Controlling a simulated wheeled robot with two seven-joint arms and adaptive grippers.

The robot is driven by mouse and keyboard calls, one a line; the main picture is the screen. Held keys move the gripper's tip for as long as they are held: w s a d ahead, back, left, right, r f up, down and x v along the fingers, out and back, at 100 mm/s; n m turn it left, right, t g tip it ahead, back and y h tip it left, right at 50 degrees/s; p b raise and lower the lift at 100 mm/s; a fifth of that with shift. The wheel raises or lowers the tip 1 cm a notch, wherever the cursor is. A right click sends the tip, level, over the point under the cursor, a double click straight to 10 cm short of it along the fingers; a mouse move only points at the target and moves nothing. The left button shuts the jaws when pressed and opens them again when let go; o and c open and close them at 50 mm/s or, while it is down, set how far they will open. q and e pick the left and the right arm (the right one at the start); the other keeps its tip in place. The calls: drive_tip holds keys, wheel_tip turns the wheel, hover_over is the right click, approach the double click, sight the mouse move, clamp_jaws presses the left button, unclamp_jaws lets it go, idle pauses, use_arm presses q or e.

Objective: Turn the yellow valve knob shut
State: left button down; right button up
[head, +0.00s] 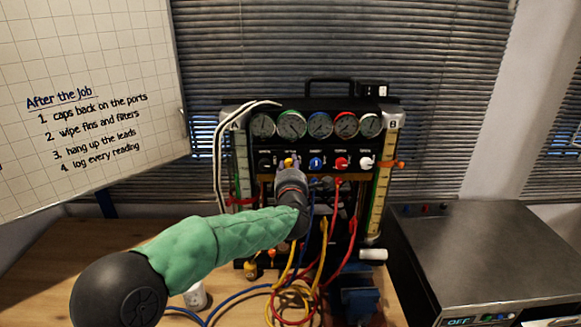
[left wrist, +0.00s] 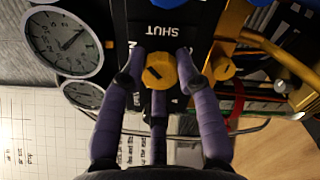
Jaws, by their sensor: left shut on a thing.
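The yellow valve knob (left wrist: 159,71) is on the black panel of the gauge rig, in the middle of the left wrist view, with a dark mark on its face. The word SHUT (left wrist: 166,31) is printed on the panel beside it, upside down in this view. My left gripper (left wrist: 160,77) is shut on the knob, its purple fingers on either side of it. In the head view the knob (head: 289,162) shows just above my left gripper (head: 290,174), whose wrist hides the panel below. My right gripper is not in view.
Blue (head: 316,163), red (head: 341,163) and white (head: 366,163) knobs sit to the right in the same row, and a black knob (head: 265,163) to the left. Several gauges (head: 319,125) are above. Red, yellow and blue hoses (head: 289,291) hang down to the bench (head: 120,245).

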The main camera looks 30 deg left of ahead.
use_arm(q)
drive_tip(key=m+p, duration=0.2)
drive_tip(key=m, duration=0.6)
drive_tip(key=shift+f+p, duration=0.1)
drive_tip(key=shift+p, duration=0.2)
idle(0.4)
drive_tip(key=c, duration=0.9)
unclamp_jaws()
drive_tip(key=v, duration=1.2)
drive_tip(key=shift+a, duration=0.1)
